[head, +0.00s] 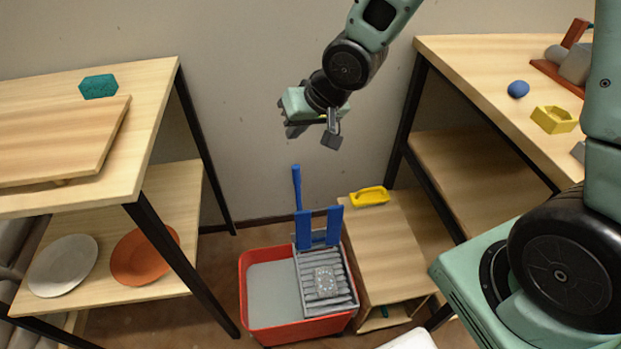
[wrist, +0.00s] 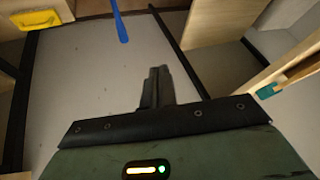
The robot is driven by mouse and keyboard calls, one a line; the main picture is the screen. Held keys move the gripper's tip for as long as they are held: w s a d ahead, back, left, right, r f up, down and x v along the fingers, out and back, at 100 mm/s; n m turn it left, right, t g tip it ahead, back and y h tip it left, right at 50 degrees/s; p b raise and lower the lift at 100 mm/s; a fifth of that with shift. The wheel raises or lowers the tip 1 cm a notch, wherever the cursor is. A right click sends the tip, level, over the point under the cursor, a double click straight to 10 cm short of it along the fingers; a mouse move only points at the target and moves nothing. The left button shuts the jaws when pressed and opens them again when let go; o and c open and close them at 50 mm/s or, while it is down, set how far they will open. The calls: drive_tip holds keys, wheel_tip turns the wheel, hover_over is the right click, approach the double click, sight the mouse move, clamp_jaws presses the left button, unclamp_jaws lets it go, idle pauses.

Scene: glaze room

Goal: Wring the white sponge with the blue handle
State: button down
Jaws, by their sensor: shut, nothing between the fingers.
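A red bucket (head: 285,336) stands on the floor with a grey ribbed wringer (head: 343,296) over its right half. A pale, speckled square pad (head: 325,281), apparently the white sponge, lies on the wringer's ribs. A blue lever handle (head: 297,187) stands upright behind two blue plates (head: 319,228) at the wringer's back. In the wrist view the handle (wrist: 118,22) shows at the top edge; the sponge is out of that view. My gripper (head: 332,138) is in the air above and apart from the handle. Its fingers (wrist: 157,88) are shut and empty.
The air between gripper and handle is clear.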

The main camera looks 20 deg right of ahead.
drive_tip(key=w+d+f+m+t+y+b, duration=0.25)
drive_tip(key=w+d+f+b, duration=0.2)
drive_tip(key=f, duration=0.25)
drive_tip(key=w+d+f+m+t+y+b, duration=0.1)
drive_tip(key=w+d+f+m+b, duration=0.2)
drive_tip(key=w+f, duration=0.35)
drive_tip(key=s+d+f+m+t+y+b, duration=0.2)
drive_tip(key=d+f+m+y+b, duration=0.3)
drive_tip(key=f, duration=0.6)
drive_tip(key=shift+s+d+y+b, duration=0.35)
drive_tip(key=shift+s+d+b, duration=0.25)
drive_tip(key=shift+d+b, duration=0.5)
drive_tip(key=shift+d, duration=0.1)
drive_tip(key=b+x, duration=0.3)
drive_tip(key=x, duration=0.7)
drive_tip(key=shift+s+a+r, duration=0.2)
drive_tip(key=shift+s+a, duration=0.05)
drive_tip(key=shift+s, duration=0.35)
drive_tip(key=shift+s+a+r, duration=0.15)
drive_tip(key=shift+s+a, duration=0.1)
drive_tip(key=shift+s, duration=0.35)
drive_tip(key=shift+s+a+r, duration=0.2)
drive_tip(key=shift+s+a, duration=0.05)
drive_tip(key=shift+s, duration=0.35)
